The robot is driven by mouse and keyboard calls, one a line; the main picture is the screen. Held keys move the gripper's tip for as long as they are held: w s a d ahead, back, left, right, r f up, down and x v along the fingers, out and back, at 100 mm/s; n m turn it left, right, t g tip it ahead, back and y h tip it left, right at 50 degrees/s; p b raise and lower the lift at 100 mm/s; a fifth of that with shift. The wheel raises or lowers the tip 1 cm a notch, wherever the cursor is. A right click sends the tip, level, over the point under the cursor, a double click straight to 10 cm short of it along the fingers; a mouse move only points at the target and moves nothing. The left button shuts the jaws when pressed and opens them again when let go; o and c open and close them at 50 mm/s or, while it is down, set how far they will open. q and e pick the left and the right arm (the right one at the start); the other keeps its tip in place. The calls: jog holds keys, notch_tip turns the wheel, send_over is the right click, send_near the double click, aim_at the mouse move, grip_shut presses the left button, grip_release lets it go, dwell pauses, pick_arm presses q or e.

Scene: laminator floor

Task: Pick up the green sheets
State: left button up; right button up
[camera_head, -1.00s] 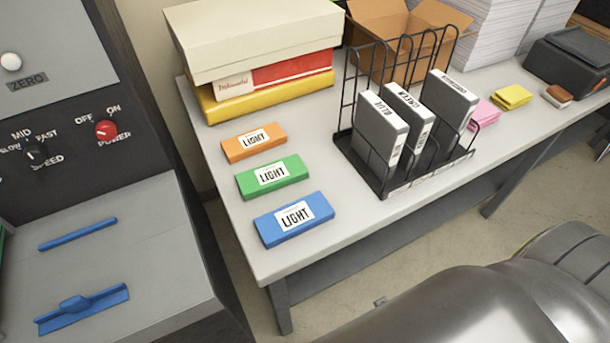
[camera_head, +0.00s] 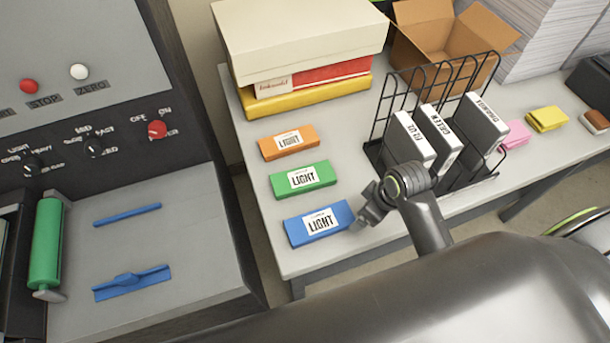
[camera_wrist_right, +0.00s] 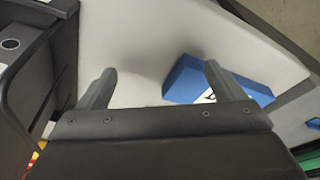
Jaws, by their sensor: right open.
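A flat green pack (camera_head: 303,179) labelled LIGHT lies on the grey table, between an orange pack (camera_head: 289,143) and a blue pack (camera_head: 319,223). My right gripper (camera_head: 369,207) is just right of the blue pack, between it and the wire rack. The blue pack also shows there (camera_wrist_right: 205,80), partly behind the right-hand finger. The green pack is not recognisable in the wrist view. My left gripper is not in view.
A black wire rack (camera_head: 492,66) holds grey binders, one labelled GREEN (camera_head: 446,143). Stacked boxes (camera_head: 300,40) stand behind the packs, a cardboard box (camera_head: 450,38) behind the rack. A machine with a green roller (camera_head: 46,243) and blue handles (camera_head: 132,283) stands left of the table.

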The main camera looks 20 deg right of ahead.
jog(key=w+a+r+n+y, duration=0.25)
jog(key=w+r+n, duration=0.25)
jog(key=w, duration=0.4)
jog(key=n+g, duration=0.2)
jog(key=n, duration=0.5)
send_near(303, 177)
jog(key=b, duration=0.2)
jog(key=f+b, duration=0.1)
jog(key=b, duration=0.1)
jog(key=a+f+b, duration=0.1)
jog(key=b, duration=0.2)
jog(key=shift+w+f+y, duration=0.15)
jog(key=shift+w+y, duration=0.2)
jog(key=shift+a+f, duration=0.1)
jog(key=shift+f, duration=0.35)
jog(key=shift+a+f+p, duration=0.1)
jog(key=shift+f+p, duration=0.15)
jog(key=shift+p, duration=0.05)
jog(key=x, duration=0.1)
jog(key=p+x, duration=0.1)
jog(key=x, duration=0.1)
jog(key=shift+s+f, duration=0.3)
jog(key=shift+f, duration=0.1)
jog(key=shift+a+f, duration=0.15)
jog(key=shift+f, duration=0.35)
jog(key=c, duration=1.2)
jog(key=shift+w+r, duration=0.1)
jog(key=shift+c, duration=0.2)
